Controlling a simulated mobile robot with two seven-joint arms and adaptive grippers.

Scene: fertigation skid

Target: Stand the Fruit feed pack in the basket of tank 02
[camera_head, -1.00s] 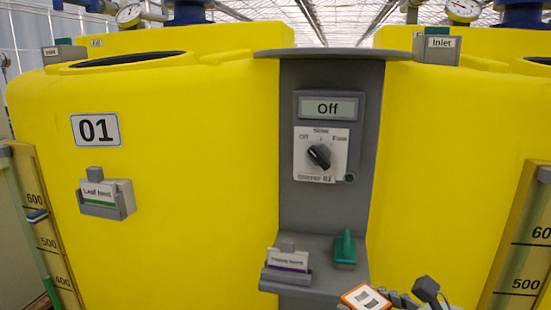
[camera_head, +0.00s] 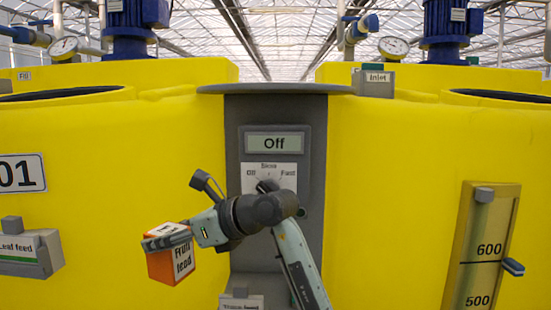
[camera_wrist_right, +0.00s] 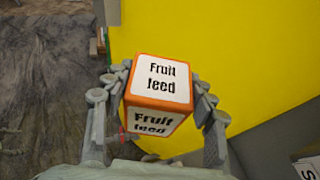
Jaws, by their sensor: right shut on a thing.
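The Fruit feed pack (camera_head: 172,266) is an orange box with white labelled faces. It is in front of the left yellow tank in the head view, and it fills the middle of the right wrist view (camera_wrist_right: 163,82). My right gripper (camera_head: 165,240) is shut on it, with one finger on either side in the wrist view, and holds it in the air. My left gripper is not in view. The right-hand yellow tank (camera_head: 400,190) shows no number plate and no basket in the head view.
A grey panel with an Off display (camera_head: 275,144) stands between the tanks, partly behind my arm. A level gauge (camera_head: 484,245) protrudes at right.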

